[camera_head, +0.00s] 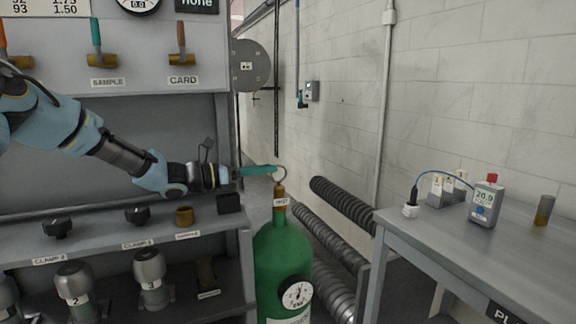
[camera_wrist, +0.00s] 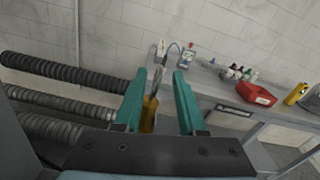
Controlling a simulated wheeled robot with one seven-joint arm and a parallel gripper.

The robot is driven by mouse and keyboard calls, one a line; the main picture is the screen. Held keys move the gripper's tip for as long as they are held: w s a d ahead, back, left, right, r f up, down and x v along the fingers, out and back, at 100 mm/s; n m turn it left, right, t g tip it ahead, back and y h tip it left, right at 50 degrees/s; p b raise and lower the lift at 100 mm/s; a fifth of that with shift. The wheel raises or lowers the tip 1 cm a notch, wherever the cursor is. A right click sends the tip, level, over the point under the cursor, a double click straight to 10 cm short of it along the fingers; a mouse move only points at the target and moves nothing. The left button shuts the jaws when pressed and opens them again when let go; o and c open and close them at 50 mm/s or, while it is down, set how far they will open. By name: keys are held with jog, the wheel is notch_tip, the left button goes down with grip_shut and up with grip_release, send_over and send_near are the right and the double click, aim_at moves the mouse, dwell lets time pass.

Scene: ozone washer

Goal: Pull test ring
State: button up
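The test ring (camera_head: 280,173) is a thin grey loop on top of a brass fitting (camera_head: 279,193) with a small label that is hard to read. The fitting sits on the neck of a green gas cylinder (camera_head: 272,246). My gripper (camera_head: 274,170) reaches in from the left, with its teal fingers level with the ring. In the wrist view the fingers (camera_wrist: 165,76) are apart. The ring (camera_wrist: 156,88), seen nearly edge-on, and the brass fitting (camera_wrist: 149,114) show between them, closer to the left finger. I cannot tell whether that finger touches the ring.
A pressure gauge (camera_head: 296,294) is on the cylinder's front. Ribbed hoses (camera_head: 342,204) run behind it. A grey table (camera_head: 481,247) at right carries a meter (camera_head: 486,204). A shelf unit (camera_head: 155,216) with knobs and clamps stands below my arm. A red bin (camera_wrist: 258,94) is on the table.

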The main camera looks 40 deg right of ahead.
aim_at(281, 167)
jog(key=p+x, duration=0.2)
jog(key=x, duration=0.5)
jog(key=shift+d, duration=0.1)
jog(key=shift+c, duration=0.4)
jog(key=shift+s, duration=0.1)
grip_shut()
dwell(0.7)
